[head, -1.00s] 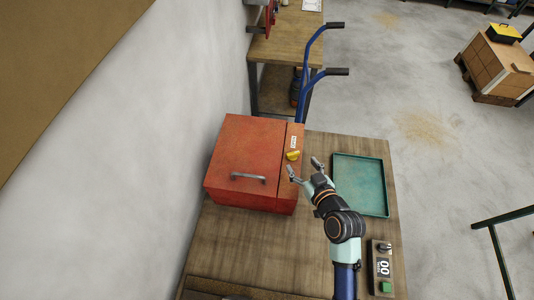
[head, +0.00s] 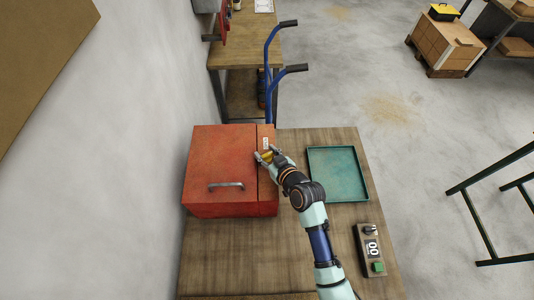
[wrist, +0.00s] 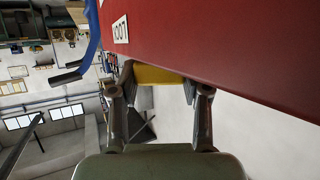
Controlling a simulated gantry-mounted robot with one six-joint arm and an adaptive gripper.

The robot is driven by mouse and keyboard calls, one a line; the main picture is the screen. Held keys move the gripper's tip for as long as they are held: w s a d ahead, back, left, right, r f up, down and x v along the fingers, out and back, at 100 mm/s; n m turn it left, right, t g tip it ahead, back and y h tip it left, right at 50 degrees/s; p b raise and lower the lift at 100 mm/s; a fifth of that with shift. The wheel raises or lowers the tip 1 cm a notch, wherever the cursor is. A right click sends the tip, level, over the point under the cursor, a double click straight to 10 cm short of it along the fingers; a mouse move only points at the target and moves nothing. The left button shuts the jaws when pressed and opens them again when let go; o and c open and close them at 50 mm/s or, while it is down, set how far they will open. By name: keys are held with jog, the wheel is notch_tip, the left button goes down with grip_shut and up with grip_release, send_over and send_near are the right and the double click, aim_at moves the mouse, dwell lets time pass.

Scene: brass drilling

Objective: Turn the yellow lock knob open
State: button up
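The yellow lock knob (head: 266,156) sits on the narrow right-hand section of the red box's top, below a white label. In the wrist view the knob (wrist: 158,75) lies between my two fingertips, under the red panel with its "LOCK" label (wrist: 120,30). My gripper (head: 266,154) is at the knob with its fingers spread to either side of it. The wrist view shows the gripper (wrist: 160,82) with fingers wide apart and their tips close to the knob's sides; I cannot tell whether they touch. The fingers partly hide the knob in the head view.
The red box (head: 220,160) with a grey handle (head: 226,186) stands on a wooden table (head: 235,250) near the wall. An empty teal tray (head: 338,198) lies right of my arm. A control box with a green button (head: 378,267) is at the front right.

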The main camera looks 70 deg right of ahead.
jog(key=c, duration=0.5)
